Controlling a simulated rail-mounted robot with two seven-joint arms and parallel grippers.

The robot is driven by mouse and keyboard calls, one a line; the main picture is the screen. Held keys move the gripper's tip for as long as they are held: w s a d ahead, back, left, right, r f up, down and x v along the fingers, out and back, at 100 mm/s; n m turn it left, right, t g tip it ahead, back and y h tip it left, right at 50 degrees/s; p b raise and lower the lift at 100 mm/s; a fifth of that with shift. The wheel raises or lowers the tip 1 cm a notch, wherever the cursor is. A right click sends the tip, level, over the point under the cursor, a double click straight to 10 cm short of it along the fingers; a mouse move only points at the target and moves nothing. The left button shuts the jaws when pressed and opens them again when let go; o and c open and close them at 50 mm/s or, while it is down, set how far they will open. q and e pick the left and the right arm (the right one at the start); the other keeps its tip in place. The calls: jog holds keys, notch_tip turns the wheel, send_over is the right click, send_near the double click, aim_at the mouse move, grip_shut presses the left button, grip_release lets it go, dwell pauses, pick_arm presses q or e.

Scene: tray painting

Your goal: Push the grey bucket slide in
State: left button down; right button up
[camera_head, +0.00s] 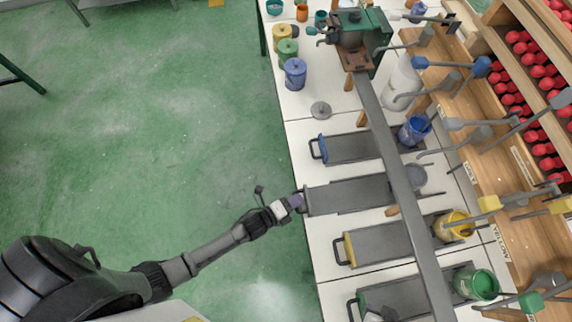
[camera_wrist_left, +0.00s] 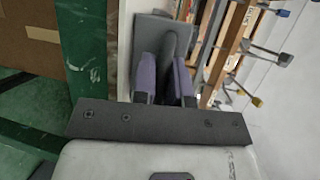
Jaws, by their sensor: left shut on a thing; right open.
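The grey bucket slide (camera_head: 350,195) is a flat dark grey tray on the white table, between the blue and yellow slides. Its handle sticks out at the table's left edge. The grey bucket (camera_head: 414,179) stands at the slide's far right end, beyond the long grey bar. My left gripper (camera_head: 297,202), with purple fingers, is shut on the grey slide's handle. In the left wrist view, the purple fingers (camera_wrist_left: 163,78) close on either side of a grey handle bar, with the grey slide beyond. My right gripper cannot be made out in either view.
The blue slide (camera_head: 350,148), yellow slide (camera_head: 378,242) and green slide (camera_head: 398,297) lie parallel to the grey one. A long grey bar (camera_head: 395,170) crosses above the slides. Blue (camera_head: 414,130), yellow (camera_head: 455,226) and green buckets (camera_head: 478,284) stand to the right. Green floor is free at left.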

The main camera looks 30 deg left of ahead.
pick_arm(q)
jog(key=shift+w+d, duration=0.4)
jog(key=c, duration=1.4)
grip_release()
jog(key=shift+v, duration=6.9)
jog(key=shift+f, duration=0.1)
jog(key=shift+o, duration=0.2)
